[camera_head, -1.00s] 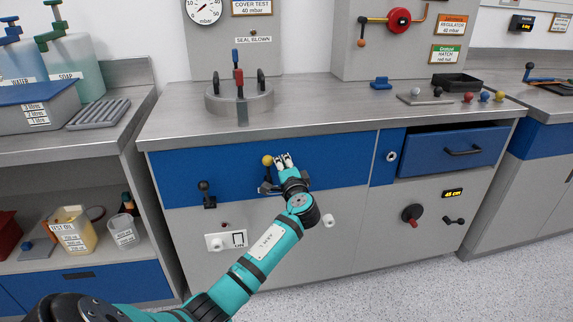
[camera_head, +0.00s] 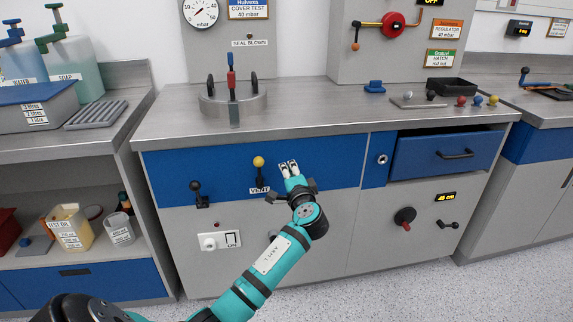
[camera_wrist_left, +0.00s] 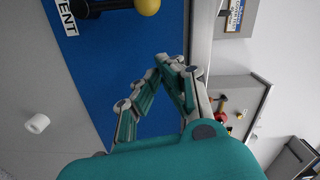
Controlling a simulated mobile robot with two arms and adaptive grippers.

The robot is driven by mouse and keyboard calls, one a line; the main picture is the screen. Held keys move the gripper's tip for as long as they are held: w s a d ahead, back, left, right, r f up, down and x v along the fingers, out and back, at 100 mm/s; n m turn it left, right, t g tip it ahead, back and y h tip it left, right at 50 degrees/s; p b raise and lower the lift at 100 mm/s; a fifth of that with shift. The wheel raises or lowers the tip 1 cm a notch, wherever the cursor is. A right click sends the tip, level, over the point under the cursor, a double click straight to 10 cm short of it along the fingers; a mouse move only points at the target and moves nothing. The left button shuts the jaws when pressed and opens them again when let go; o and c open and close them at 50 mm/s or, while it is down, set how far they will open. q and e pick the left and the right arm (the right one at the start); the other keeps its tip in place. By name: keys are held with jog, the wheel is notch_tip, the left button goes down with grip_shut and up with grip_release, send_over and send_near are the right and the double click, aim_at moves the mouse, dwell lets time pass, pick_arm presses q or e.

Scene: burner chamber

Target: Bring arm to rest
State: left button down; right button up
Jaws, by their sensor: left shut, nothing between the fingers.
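My left arm, teal with black bands, reaches up from the bottom left in the head view. Its gripper (camera_head: 288,167) is in front of the blue panel (camera_head: 330,168) of the bench, just right of the yellow-knobbed vent lever (camera_head: 259,163). The gripper is shut and empty. It points up, and it looks apart from the lever. In the left wrist view the shut fingers (camera_wrist_left: 170,62) show over the blue panel, with the yellow knob (camera_wrist_left: 148,5) at the top edge. My right gripper is not in view.
A black lever (camera_head: 197,192) and a switch plate (camera_head: 219,241) are on the bench front at left. The drawer (camera_head: 446,153) at right stands slightly out. A round fixture (camera_head: 212,103) with levers is on the worktop. Open floor (camera_head: 400,295) lies in front.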

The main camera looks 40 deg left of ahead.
pick_arm(q)
jog(key=v, duration=0.6)
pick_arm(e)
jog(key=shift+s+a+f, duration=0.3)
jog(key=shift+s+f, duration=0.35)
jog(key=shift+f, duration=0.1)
